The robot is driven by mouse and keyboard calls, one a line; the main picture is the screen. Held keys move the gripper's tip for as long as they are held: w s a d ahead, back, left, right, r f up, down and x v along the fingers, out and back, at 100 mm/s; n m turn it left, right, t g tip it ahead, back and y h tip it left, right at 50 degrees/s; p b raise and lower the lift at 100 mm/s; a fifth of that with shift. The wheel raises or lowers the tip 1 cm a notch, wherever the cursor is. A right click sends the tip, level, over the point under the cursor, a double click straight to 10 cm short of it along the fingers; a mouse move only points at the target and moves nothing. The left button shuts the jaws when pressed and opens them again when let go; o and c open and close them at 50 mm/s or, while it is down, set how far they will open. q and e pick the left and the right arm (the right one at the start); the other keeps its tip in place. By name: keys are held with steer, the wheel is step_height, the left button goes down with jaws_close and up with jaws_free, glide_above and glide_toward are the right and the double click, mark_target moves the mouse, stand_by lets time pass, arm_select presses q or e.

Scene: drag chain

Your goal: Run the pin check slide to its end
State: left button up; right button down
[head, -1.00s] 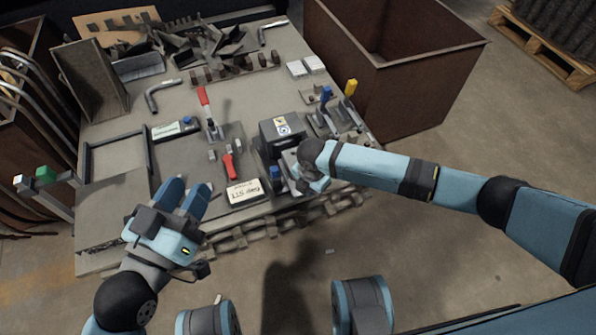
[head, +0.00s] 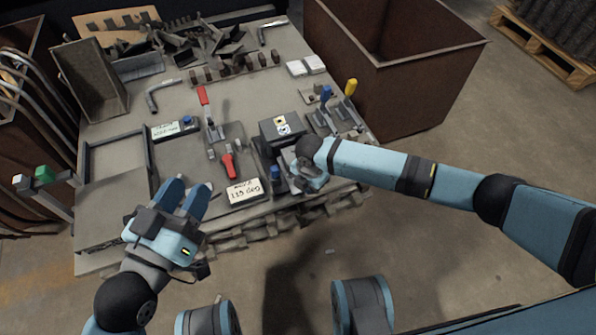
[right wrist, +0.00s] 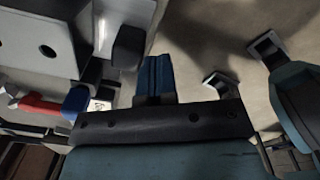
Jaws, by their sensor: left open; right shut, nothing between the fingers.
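A dark box with a yellow-and-white label (head: 281,129) stands near the front edge of the table. A blue knob (head: 276,172) sits just in front of it and also shows in the right wrist view (right wrist: 76,99). I cannot tell for sure which part is the pin check slide. My right gripper (head: 297,183) is shut and empty beside the box and to the right of the blue knob; its wrist partly hides it. Its blue finger shows in the right wrist view (right wrist: 155,76). My left gripper (head: 190,188) is open and empty over the front left of the table.
Blue and yellow handles (head: 350,87) stand at the right. A large brown bin (head: 425,90) is beyond them. The table's middle left is fairly clear.

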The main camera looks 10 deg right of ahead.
steer(key=shift+w+a+b, duration=0.2)
steer(key=shift+w+b, duration=0.1)
steer(key=shift+w, duration=0.6)
steer(key=shift+w+a+b, duration=0.15)
steer(key=shift+w+b, duration=0.15)
steer(key=shift+w, duration=0.6)
steer(key=shift+w+a+b, duration=0.15)
steer(key=shift+w+b, duration=0.25)
steer(key=shift+w, duration=0.45)
steer(key=shift+w+a+b, duration=0.15)
steer(key=shift+w+b, duration=0.2)
steer(key=shift+w, duration=0.5)
steer(key=shift+w+a+b, duration=0.2)
steer(key=shift+w+b, duration=0.35)
steer(key=shift+w, duration=0.45)
steer(key=shift+w+a+f+b, duration=0.1)
steer(key=shift+w+b, duration=0.2)
steer(key=shift+w, duration=0.15)
steer(key=shift+w+a+f+b, duration=0.1)
steer(key=shift+w+b, duration=0.2)
steer(key=shift+w, duration=0.1)
steer(key=shift+r, duration=0.1)
steer(key=shift+d, duration=0.1)
steer(key=shift+s, duration=0.1)
